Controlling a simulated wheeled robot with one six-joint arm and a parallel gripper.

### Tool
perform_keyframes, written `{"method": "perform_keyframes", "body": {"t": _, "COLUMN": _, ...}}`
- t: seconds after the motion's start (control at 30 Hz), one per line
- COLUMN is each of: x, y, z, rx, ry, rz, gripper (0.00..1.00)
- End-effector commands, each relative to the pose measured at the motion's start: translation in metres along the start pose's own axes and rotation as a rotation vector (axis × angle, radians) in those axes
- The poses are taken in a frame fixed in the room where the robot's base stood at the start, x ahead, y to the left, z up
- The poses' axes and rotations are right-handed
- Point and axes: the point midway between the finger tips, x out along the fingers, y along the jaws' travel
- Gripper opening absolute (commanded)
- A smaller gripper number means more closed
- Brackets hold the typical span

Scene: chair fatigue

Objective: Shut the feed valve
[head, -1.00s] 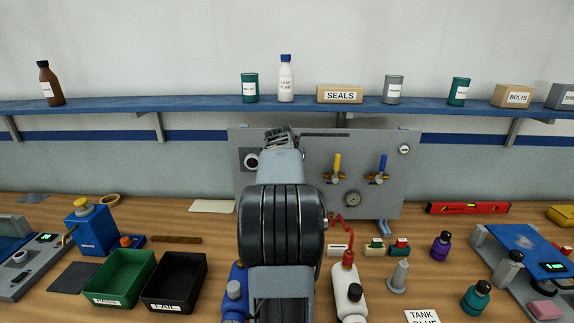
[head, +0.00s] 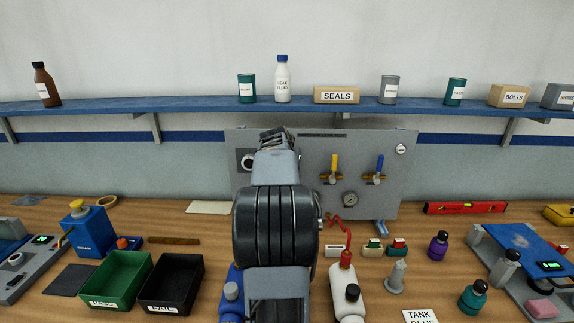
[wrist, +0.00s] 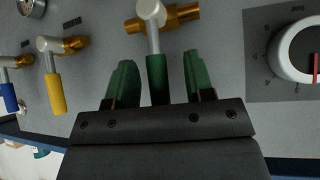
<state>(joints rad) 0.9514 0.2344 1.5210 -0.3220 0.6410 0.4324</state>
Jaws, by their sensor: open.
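In the wrist view, which sees the panel upside down, my gripper (wrist: 157,72) is open. Its two dark green fingers stand on either side of a valve's green lever (wrist: 157,84), with gaps showing on both sides. That valve has a silver body and a brass pipe (wrist: 183,15). A yellow lever (wrist: 55,94) and a blue lever (wrist: 10,97) belong to two more valves; they also show upright in the head view, yellow (head: 335,162) and blue (head: 379,163). My arm hides the green lever in the head view. The small valve labels are unreadable, so I cannot tell which is the feed valve.
A white round dial with a red mark (wrist: 303,50) is beside the green lever's valve. The grey panel (head: 400,195) stands at the back of the bench, with a gauge (head: 350,199). A white bottle with a red cap (head: 342,285) stands right of my arm.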

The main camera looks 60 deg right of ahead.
Motion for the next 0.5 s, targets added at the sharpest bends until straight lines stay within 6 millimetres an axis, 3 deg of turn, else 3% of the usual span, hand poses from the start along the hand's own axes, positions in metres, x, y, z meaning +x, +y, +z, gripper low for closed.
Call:
{"method": "perform_keyframes", "body": {"t": 0.23, "x": -0.014, "y": 0.000, "z": 0.000, "rx": 0.000, "ry": 0.003, "rz": -0.001, "gripper": 0.48}}
{"method": "perform_keyframes", "body": {"t": 0.5, "x": -0.068, "y": -0.001, "z": 0.001, "rx": 0.001, "ry": 0.005, "rz": -0.003, "gripper": 0.48}}
